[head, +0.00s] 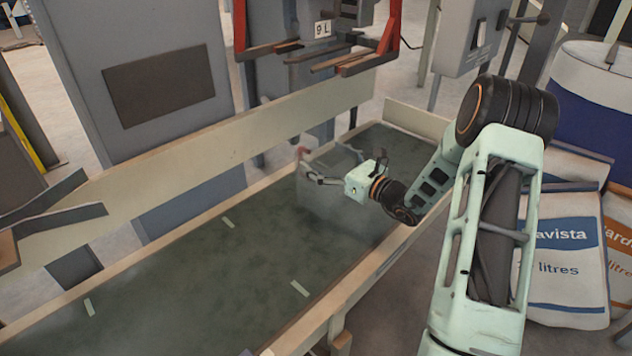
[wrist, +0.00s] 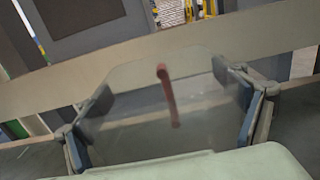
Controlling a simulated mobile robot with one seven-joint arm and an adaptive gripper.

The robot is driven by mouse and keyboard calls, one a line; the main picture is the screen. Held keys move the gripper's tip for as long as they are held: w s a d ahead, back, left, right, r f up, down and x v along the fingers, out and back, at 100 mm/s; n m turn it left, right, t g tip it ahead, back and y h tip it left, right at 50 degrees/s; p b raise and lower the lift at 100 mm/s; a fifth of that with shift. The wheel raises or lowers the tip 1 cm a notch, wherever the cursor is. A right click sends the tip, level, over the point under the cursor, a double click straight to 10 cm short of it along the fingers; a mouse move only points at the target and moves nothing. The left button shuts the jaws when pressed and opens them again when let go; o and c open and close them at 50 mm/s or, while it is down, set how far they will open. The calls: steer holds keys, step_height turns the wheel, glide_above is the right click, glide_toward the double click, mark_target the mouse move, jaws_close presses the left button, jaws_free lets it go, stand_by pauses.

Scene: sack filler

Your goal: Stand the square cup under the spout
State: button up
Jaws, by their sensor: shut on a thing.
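The square cup (head: 325,212) is clear and faint against the dark green belt. It is at the belt's far part, below and in front of the red-armed frame. My gripper (head: 328,163) is shut on the cup, with a finger on either side near its top. In the wrist view the clear cup wall (wrist: 130,110) fills the space between my fingers (wrist: 165,108), and a red upright strip (wrist: 168,95) shows on or through it. The cup looks about upright. I cannot tell whether its base touches the belt. I cannot clearly make out the spout.
The dark green belt (head: 190,270) has pale side rails (head: 200,150) and a few pale marks. A red-armed frame (head: 240,25) with a "9 L" label hangs beyond the far rail. Printed sacks (head: 565,265) stand at the right. The belt's near left is clear.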

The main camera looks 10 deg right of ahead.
mark_target(316, 163)
steer(key=w+f+b, duration=0.1)
steer(key=w+f, duration=0.1)
steer(key=f, duration=0.1)
steer(key=w+a+f+b, duration=0.1)
steer(key=w+f, duration=0.1)
steer(key=w, duration=0.1)
steer(key=shift+w+f, duration=0.2)
steer(key=shift+f, duration=0.2)
steer(key=shift+w+a+f+b, duration=0.15)
steer(key=shift+f+b, duration=0.15)
steer(key=shift+f, duration=0.6)
steer(key=shift+w+d+f+b, duration=0.1)
steer(key=shift+f+b, duration=0.15)
steer(key=shift+f, duration=0.7)
steer(key=shift+f, duration=0.15)
steer(key=o, duration=1.5)
steer(key=shift+r, duration=0.3)
steer(key=p+v, duration=0.2)
steer(key=v, duration=1)
steer(key=shift+a+f, duration=0.1)
